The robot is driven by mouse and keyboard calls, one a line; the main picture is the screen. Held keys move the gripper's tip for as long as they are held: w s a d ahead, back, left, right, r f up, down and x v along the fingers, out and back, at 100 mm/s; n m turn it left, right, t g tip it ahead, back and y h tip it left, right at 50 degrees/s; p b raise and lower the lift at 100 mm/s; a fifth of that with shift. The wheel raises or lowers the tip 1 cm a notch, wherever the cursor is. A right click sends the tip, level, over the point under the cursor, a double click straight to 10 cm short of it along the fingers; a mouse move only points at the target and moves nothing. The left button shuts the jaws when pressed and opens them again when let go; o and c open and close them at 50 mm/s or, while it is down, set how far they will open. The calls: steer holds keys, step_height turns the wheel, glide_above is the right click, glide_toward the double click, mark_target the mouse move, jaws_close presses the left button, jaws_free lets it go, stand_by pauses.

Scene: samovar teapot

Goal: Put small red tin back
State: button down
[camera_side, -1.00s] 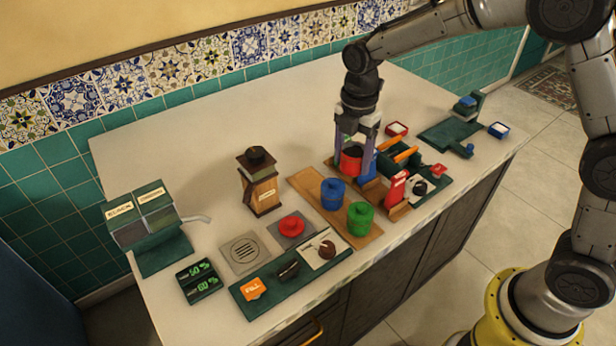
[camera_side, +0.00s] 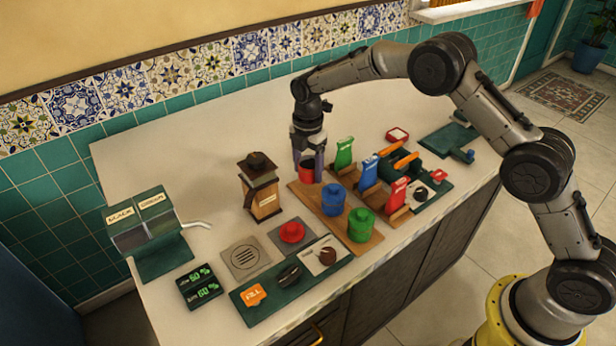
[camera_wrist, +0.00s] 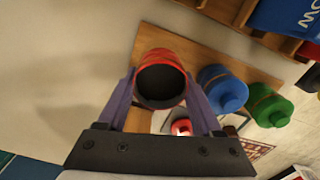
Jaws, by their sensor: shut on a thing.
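My gripper (camera_side: 308,172) is shut on a small red tin (camera_side: 306,175), with one finger on each side of it. In the wrist view the red tin (camera_wrist: 161,62) shows a red rim and a dark top between my fingers (camera_wrist: 160,100). The tin looks upright at the back left end of the wooden board (camera_side: 308,199); I cannot tell whether it touches the board. A blue tin (camera_side: 333,198) and a green tin (camera_side: 361,225) stand on the board, towards its front right.
Green (camera_side: 344,153), blue (camera_side: 369,171) and red (camera_side: 398,193) packets stand right of the board. A wooden grinder-like box (camera_side: 262,188) stands close on the left. A red knobbed piece (camera_side: 292,232) sits in front on a grey plate. The counter behind is clear.

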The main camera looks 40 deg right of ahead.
mark_target(308, 178)
steer(key=shift+f, duration=1.55)
steer(key=shift+f, duration=0.15)
steer(key=shift+c, duration=0.2)
jaws_free()
step_height(308, 178, up, 12)
steer(key=shift+r, duration=0.2)
steer(key=shift+r, duration=0.1)
